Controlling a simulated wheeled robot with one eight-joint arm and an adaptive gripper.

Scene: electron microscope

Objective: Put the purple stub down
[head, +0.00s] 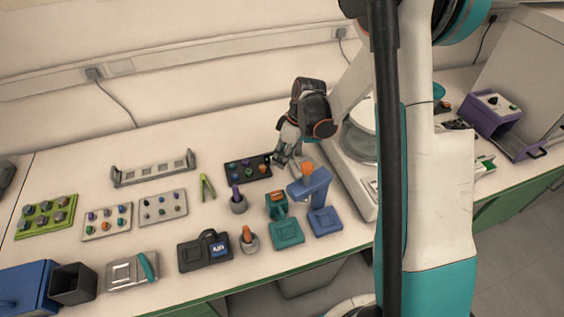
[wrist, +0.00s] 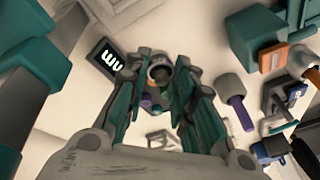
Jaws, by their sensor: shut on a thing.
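My gripper (head: 285,156) is at the right end of the black stub tray (head: 231,181), beside the white instrument. In the wrist view my gripper (wrist: 163,80) has its fingers closed around a small round stub (wrist: 160,72), seen nearly end-on. Its rim looks grey and its purple colour is hard to make out. The black tray holds several coloured stubs, partly visible behind the fingers in the wrist view. The fingers hide the contact, and I cannot tell whether the held stub touches anything below it.
A white instrument with a round pan (head: 357,143) stands right of my gripper. A blue stand (head: 312,186), a teal device (head: 277,205) and a grey holder with a purple tool (head: 238,202) stand in front. A grey tray (head: 162,208) and a grey rack (head: 153,170) lie left.

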